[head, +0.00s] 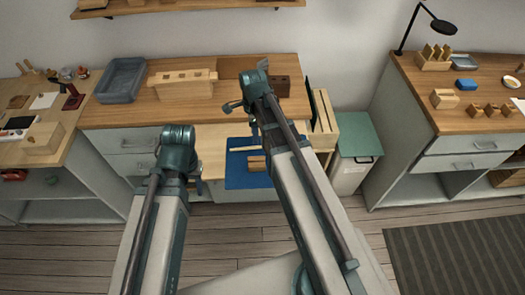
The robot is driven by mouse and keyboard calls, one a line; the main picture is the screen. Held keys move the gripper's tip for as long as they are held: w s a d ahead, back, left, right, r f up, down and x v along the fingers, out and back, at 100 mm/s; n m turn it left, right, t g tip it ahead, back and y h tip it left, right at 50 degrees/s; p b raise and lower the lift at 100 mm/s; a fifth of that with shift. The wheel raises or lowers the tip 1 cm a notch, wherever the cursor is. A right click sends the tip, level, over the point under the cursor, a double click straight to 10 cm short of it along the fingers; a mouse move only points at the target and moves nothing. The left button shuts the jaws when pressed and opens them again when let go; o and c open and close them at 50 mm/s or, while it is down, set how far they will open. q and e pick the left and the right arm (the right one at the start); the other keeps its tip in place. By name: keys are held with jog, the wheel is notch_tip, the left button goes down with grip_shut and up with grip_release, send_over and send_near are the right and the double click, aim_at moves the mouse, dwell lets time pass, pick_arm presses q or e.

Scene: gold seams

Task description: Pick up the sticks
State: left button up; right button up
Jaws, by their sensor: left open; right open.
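A pale thin stick (245,148) lies across the far part of a blue mat (243,179) on a light wooden pull-out board in the middle. A short brown wooden piece (257,163) lies on the mat just nearer, partly hidden by my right arm. It is too small to tell whether it is one stick or several. My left gripper (199,186) is open and hangs left of the mat, apart from the pieces. My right gripper (232,107) is open and empty over the middle worktop, beyond the mat. Part of the mat's right side is hidden by my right arm.
The middle worktop holds a grey tray (122,80), a slotted wooden block (183,84) and a dark brown block (281,86). A green-topped bin (358,136) stands to the right. Side benches hold small tools and blocks. The floor between the benches is clear.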

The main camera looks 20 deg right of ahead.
jog(key=shift+a+f+b, duration=0.15)
jog(key=shift+f+b, duration=1.15)
jog(key=shift+b, duration=0.05)
jog(key=shift+a+f+b, duration=0.1)
jog(key=shift+f+b, duration=1.2)
jog(key=shift+r, duration=0.1)
grip_shut()
